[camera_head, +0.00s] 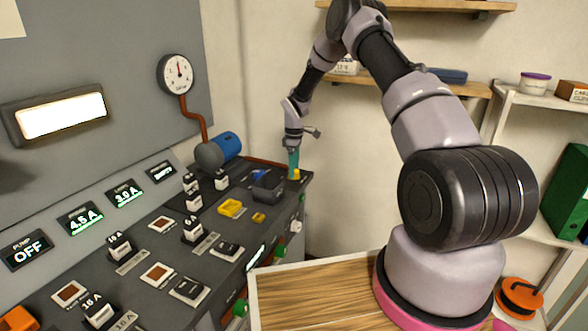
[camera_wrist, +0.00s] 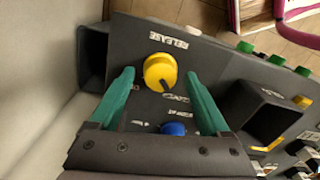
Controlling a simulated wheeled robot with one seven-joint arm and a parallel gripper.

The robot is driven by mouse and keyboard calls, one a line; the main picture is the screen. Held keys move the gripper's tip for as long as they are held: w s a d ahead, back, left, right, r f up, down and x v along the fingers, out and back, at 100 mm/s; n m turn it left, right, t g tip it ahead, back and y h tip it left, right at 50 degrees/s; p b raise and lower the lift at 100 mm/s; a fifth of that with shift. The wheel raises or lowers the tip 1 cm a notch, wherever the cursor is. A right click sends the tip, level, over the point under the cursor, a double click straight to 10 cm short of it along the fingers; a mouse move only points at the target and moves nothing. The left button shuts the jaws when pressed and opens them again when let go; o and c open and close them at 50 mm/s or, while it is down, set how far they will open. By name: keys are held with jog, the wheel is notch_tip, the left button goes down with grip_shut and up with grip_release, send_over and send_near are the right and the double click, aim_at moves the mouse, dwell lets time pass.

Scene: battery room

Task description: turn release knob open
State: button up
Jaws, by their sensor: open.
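The release knob (camera_wrist: 160,72) is round and yellow with a dark pointer mark, on the dark panel under a RELEASE label (camera_wrist: 168,42) in the wrist view. In the head view the yellow knob (camera_head: 295,174) shows at the far right corner of the panel, next to my gripper. My gripper (camera_wrist: 158,76) is open, with its two green fingers on either side of the knob in the picture. I cannot tell whether either finger touches it. In the head view my gripper (camera_head: 293,160) points down at that corner, its fingers partly overlapping each other.
A blue knob (camera_wrist: 174,128) sits close to the yellow one. A raised dark box (camera_wrist: 262,112) stands to the right in the wrist view. A blue motor (camera_head: 227,145) and a gauge (camera_head: 177,74) are at the panel's back. A shelf (camera_head: 410,86) is on the wall.

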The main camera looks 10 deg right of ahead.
jog(key=shift+f, duration=0.2)
jog(key=shift+c, duration=0.3)
grip_shut()
